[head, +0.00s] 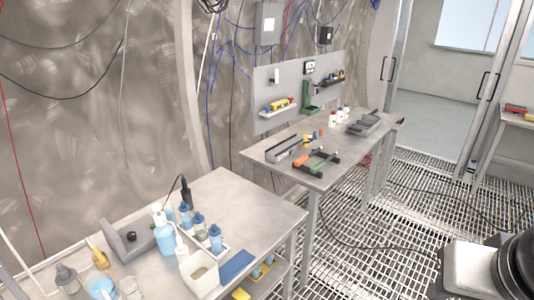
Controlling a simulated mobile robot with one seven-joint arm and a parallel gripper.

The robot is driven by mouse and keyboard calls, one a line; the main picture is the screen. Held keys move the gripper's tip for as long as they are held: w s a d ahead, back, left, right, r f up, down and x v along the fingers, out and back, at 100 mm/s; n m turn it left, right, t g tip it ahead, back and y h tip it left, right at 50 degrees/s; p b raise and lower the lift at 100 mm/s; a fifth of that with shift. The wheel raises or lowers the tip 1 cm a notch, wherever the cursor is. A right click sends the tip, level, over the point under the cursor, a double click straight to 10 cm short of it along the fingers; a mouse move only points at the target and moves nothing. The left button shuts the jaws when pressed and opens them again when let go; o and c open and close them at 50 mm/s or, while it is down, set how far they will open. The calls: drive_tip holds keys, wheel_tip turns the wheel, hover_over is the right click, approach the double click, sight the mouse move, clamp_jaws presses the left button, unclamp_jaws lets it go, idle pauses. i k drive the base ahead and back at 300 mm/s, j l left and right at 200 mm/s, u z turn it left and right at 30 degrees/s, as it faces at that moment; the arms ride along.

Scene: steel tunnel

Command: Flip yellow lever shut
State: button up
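A yellow upright piece (97,252) stands at the left of the near table, beside a grey device with a round black knob (132,236). It leans up to the left and may be the yellow lever, but it is too small to be sure. A smaller yellow part (309,137) shows on the far table among the tools, and I cannot tell whether it is a lever. My gripper is not in view. A grey and black part at the lower right looks like part of my own body.
The near table (266,212) holds a blue pump bottle (163,230), several small bottles, a white container (199,277) and a blue pad (236,266). The far table (346,158) holds tools and a grey tray-like item (366,124). Grated floor (350,255) lies open to the right, crossed by cables.

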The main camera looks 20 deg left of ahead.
sight(98, 255)
drive_tip(key=u, duration=2.35)
drive_tip(key=i+l, duration=0.15)
drive_tip(key=i, duration=0.9)
